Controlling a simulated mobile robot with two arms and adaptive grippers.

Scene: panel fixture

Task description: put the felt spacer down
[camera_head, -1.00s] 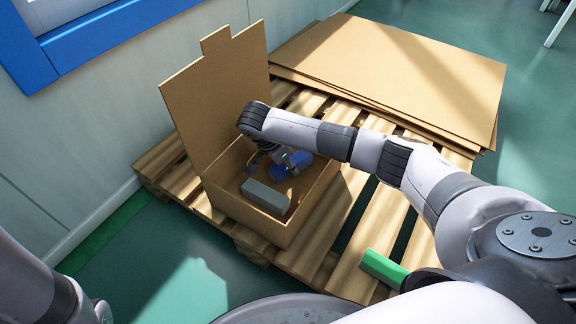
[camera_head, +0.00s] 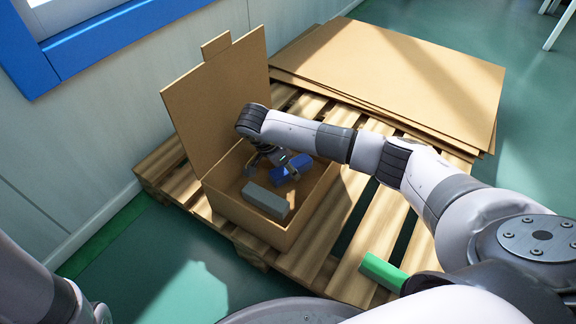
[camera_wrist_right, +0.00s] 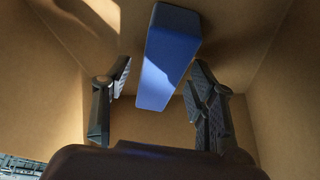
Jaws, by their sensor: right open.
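The felt spacer, which I take to be the blue block (camera_head: 291,170), lies in the open cardboard box (camera_head: 247,217). It also shows in the right wrist view (camera_wrist_right: 170,55), between and beyond the fingers. My right gripper (camera_wrist_right: 160,78) is open, with a visible gap between each finger and the blue block. In the head view my right gripper (camera_head: 276,160) is inside the box beside the block, partly hidden by my wrist. My left gripper is out of view; only part of my left arm shows at the lower left.
A grey block (camera_head: 265,201) lies in the box near its front wall. The box's lid (camera_head: 217,103) stands up at the back left. The box rests on a wooden pallet (camera_head: 320,255) with flat cardboard sheets (camera_head: 400,75) behind. A green block (camera_head: 383,271) lies at the pallet's front.

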